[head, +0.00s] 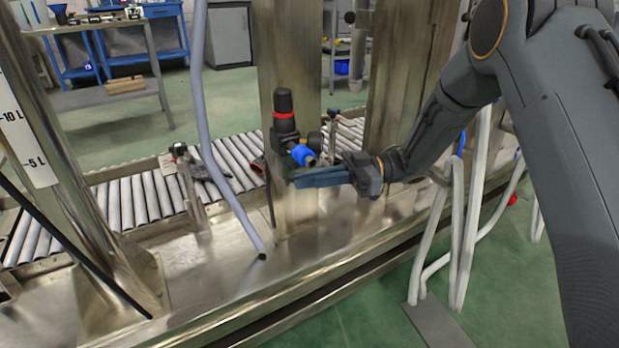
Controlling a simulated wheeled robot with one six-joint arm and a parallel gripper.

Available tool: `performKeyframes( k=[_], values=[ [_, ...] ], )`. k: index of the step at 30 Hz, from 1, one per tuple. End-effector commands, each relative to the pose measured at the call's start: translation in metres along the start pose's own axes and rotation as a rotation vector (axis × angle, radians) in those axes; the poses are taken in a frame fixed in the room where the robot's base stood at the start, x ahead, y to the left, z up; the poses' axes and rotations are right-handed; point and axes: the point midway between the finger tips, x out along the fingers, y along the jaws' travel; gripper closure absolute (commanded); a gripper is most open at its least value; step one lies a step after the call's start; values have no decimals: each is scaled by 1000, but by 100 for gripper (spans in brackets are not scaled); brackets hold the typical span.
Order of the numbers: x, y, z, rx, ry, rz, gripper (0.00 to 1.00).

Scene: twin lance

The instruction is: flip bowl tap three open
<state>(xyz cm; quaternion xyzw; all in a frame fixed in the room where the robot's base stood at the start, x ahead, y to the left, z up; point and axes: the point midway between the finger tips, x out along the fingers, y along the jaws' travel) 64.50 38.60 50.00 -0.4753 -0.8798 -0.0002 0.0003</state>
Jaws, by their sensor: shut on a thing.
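A black filter unit (284,115) with a red ring is mounted on the front of a steel post. A blue part (302,155) sticks out at its lower right. My gripper (298,178) reaches in from the right, just below the blue part, with its dark blue fingers pointing left. It is shut on a small part under the unit, which I take to be the bowl tap. The fingers hide that part, so the angle of its lever cannot be seen.
A grey hose (212,140) hangs left of the post. A roller conveyor (130,200) runs behind. The steel ledge (300,262) below is mostly bare. White bent tubes (458,230) stand under my arm at the right.

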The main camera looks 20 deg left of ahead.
Motion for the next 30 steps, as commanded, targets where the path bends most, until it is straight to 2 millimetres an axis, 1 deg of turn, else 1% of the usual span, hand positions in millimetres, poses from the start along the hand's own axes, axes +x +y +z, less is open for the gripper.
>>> performKeyframes(
  k=[5,14,15,18,30],
  values=[
    [1,3,0,-1,0,-55,100],
    [1,3,0,0,0,-59,100],
    [1,3,0,0,-1,-59,90],
    [0,3,0,0,-1,-58,74],
    [-1,3,0,0,-1,-56,74]
  ],
)
